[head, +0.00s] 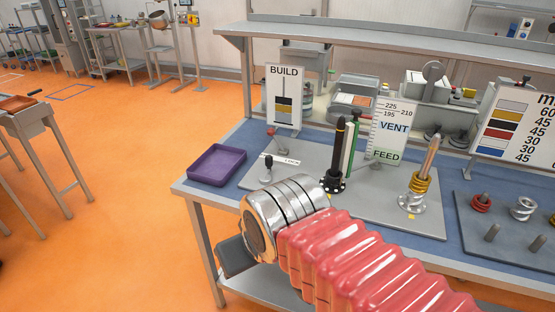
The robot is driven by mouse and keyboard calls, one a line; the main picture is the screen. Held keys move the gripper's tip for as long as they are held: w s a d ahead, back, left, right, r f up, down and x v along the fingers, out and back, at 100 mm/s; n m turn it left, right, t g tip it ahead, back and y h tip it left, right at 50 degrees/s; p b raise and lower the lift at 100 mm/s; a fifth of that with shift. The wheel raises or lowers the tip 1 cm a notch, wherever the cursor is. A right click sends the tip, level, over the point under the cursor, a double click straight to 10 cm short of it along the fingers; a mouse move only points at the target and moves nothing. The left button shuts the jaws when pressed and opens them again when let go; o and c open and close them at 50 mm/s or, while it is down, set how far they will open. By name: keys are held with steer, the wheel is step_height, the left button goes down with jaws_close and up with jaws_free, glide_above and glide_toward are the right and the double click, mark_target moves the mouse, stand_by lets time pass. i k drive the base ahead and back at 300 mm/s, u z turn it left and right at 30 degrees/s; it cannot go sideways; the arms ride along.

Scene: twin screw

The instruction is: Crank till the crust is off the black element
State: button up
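A dark upright element (338,152) stands on a black flanged base (333,184) on the grey plate; a yellowish band shows near its tip. I cannot make out a crust on it. White and green upright strips (354,141) stand just behind it. A copper rod (429,156) with yellow rings and a silvery coil at its foot stands to the right. A small black-knobbed handle (267,165) and a red-knobbed one (271,133) stand at the left; I cannot tell which is the crank. My arm crosses the front; my gripper's fingers do not show.
A purple tray (217,179) lies on the blue bench at the left. A BUILD sign (284,75) and a VENT/FEED scale (393,113) stand behind. A right-hand board (477,231) holds pegs, a red ring and a coil. Open orange floor (110,200) lies left.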

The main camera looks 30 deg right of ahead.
mark_target(265, 179)
steer(key=u, duration=0.05)
steer(key=i, duration=1)
steer(key=z, duration=0.05)
